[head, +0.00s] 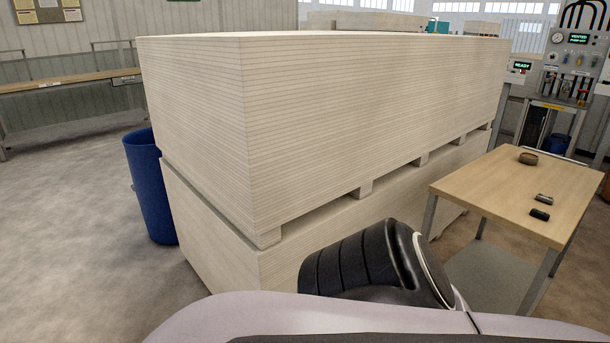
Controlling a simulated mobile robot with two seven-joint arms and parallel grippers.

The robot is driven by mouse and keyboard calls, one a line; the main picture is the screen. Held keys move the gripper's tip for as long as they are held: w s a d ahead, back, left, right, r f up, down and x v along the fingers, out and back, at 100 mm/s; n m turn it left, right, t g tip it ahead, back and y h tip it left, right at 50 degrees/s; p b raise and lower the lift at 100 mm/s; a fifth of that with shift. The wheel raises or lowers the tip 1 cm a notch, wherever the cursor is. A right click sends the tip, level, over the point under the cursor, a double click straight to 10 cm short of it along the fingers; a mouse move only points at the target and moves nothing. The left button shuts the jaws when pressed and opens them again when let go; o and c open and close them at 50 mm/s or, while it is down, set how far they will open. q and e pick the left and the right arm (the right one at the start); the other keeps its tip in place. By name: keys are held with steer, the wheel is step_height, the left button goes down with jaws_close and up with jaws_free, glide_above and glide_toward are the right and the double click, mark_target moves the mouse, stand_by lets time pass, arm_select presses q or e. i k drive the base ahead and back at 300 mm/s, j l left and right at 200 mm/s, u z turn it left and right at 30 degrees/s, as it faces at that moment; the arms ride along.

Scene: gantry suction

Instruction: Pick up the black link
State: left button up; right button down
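A small wooden-topped table (490,195) stands at the right. Near its front edge lies a small black piece (540,214), which looks like the black link, though it is too small to be sure. Just behind it, apart from it, lies a second small dark piece (545,198) with a greyish top. Neither of my grippers is in view. A black and pale part of my own body fills the bottom middle and right of the head view.
A round brown dish-like thing (528,158) sits further back on the table. A tall stack of pale boards (330,110) fills the middle, left of the table. A blue bin (150,185) stands left of it. A gauge panel (575,60) stands behind the table.

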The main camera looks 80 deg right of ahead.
mark_target(535, 212)
steer(key=z, duration=4)
steer(key=i+u, duration=0.1)
steer(key=u, duration=0.5)
steer(key=i+l+u, duration=0.15)
steer(key=l+u, duration=0.15)
steer(key=i+l+u, duration=0.15)
steer(key=l+u, duration=0.15)
steer(key=i+l+u, duration=0.1)
steer(key=l, duration=0.4)
steer(key=i+l+u, duration=0.15)
steer(key=l, duration=0.4)
steer(key=i+l+u, duration=0.1)
steer(key=l, duration=0.45)
